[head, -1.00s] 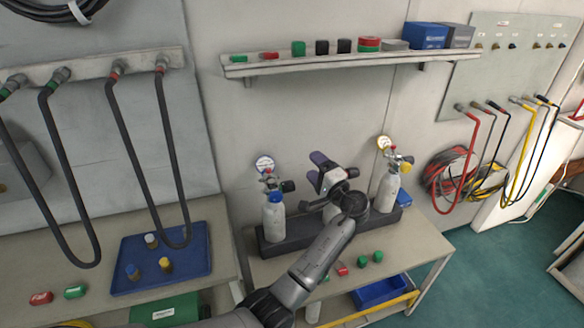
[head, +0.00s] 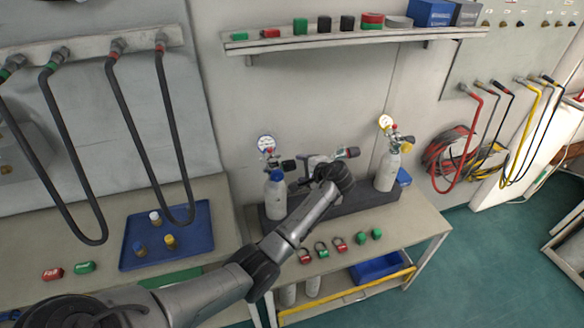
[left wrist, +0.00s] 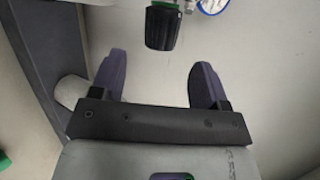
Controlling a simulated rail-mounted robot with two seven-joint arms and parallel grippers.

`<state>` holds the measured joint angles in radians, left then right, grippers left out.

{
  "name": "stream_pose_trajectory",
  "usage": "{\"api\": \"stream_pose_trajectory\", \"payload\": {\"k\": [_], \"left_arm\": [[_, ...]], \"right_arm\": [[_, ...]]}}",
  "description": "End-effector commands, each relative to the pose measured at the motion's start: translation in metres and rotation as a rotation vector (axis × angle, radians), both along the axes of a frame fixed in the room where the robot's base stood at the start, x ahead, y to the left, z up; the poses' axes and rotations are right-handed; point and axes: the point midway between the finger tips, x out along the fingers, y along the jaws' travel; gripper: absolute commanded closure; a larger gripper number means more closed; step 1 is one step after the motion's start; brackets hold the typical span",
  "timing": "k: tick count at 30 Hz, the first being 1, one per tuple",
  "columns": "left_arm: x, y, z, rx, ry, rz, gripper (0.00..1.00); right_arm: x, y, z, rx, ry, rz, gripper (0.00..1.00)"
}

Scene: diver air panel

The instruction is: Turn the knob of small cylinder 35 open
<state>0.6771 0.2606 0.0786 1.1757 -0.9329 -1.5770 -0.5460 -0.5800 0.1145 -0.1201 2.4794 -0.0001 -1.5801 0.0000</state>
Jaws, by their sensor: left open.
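White small cylinders stand in a dark rack (head: 375,195) on the bench. The left cylinder (head: 275,198) has a blue collar, a gauge (head: 265,143) and a black knob (head: 288,165). The right cylinder (head: 388,172) has yellow valve parts. The rack's middle is largely hidden by my left arm. Number 35 is not readable. My left gripper (left wrist: 160,75) is open and empty. In the left wrist view, a black knob with a green band (left wrist: 163,28) lies ahead of the fingertips, roughly centred between them and not touching. A blue-rimmed gauge (left wrist: 213,5) is beside it. My right gripper is not in view.
A shelf (head: 350,36) with small boxes and coloured pieces runs above. Red and green tags or locks (head: 322,250) lie at the bench front. A blue tray (head: 190,245) with small items is at left. Hoses hang on both sides.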

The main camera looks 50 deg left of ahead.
Motion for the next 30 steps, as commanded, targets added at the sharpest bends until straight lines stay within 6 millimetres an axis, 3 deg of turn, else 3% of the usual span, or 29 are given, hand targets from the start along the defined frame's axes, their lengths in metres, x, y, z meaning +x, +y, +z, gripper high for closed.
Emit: {"api": "stream_pose_trajectory", "payload": {"k": [6,12,27,30], "left_arm": [[-0.001,0.034,-0.018,0.0,0.0,0.002,0.31],[-0.001,0.053,-0.026,0.0,-0.001,0.0,0.31],[-0.002,0.062,-0.03,-0.001,-0.002,0.0,0.31],[-0.002,0.062,-0.03,0.0,-0.002,0.0,0.39]], "right_arm": [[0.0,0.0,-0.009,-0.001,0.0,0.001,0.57],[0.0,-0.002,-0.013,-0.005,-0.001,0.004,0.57],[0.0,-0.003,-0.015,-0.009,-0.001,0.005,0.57],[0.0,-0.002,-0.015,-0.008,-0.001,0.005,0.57]]}}
